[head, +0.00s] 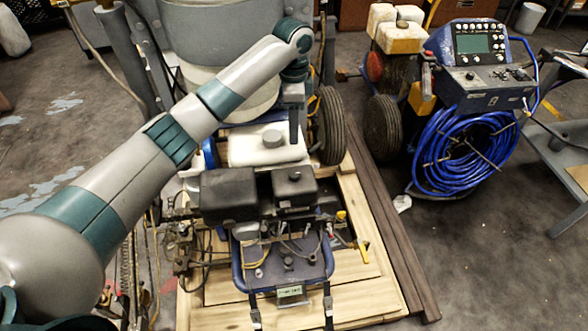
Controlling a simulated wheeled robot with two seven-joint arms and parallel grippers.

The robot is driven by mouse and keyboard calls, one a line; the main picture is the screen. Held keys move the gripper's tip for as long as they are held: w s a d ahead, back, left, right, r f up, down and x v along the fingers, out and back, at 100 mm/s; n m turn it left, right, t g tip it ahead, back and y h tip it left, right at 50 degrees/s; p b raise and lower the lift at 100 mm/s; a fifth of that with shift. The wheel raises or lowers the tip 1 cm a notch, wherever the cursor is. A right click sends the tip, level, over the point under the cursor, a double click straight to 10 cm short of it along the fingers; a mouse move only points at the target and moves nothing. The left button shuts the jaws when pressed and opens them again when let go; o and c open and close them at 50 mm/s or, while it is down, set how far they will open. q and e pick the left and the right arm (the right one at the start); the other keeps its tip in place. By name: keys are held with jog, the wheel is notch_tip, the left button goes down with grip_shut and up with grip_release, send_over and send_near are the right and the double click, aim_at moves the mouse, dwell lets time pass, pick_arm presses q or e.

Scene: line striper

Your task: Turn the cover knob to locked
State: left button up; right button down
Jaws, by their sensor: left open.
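The line striper (283,275) stands on a wooden pallet, with a blue-framed panel at its front. A round grey knob or cap (272,138) sits on top of its white tank (240,148). Small dark knobs (288,262) show on the front panel. I cannot tell which of these is the cover knob, nor read a locked mark. My left arm reaches in from the left, and my left gripper (294,138) points down just right of the grey cap. It is open, and nothing shows between its fingers. My right gripper is out of view.
Two black boxes (228,194) stand in front of the tank, and a black wheel (330,125) is at its right. The wooden pallet (365,290) lies beneath. A blue hose coil (462,150) hangs on a machine at right. The floor at lower right is clear.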

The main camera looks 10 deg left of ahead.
aim_at(294, 173)
pick_arm(q)
jog(key=shift+f, duration=0.1)
jog(key=f, duration=0.5)
jog(key=f+p, duration=0.1)
jog(key=f, duration=0.4)
jog(key=f+p, duration=0.1)
jog(key=f, duration=0.4)
jog(key=shift+s+d+f, duration=0.1)
jog(key=shift+s+f, duration=0.15)
jog(key=shift+f, duration=0.85)
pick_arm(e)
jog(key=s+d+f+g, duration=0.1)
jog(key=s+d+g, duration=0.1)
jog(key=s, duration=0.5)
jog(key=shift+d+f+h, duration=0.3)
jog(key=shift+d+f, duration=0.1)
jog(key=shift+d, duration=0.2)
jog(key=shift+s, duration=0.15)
pick_arm(q)
jog(key=c, duration=1.1)
jog(key=shift+o, duration=0.2)
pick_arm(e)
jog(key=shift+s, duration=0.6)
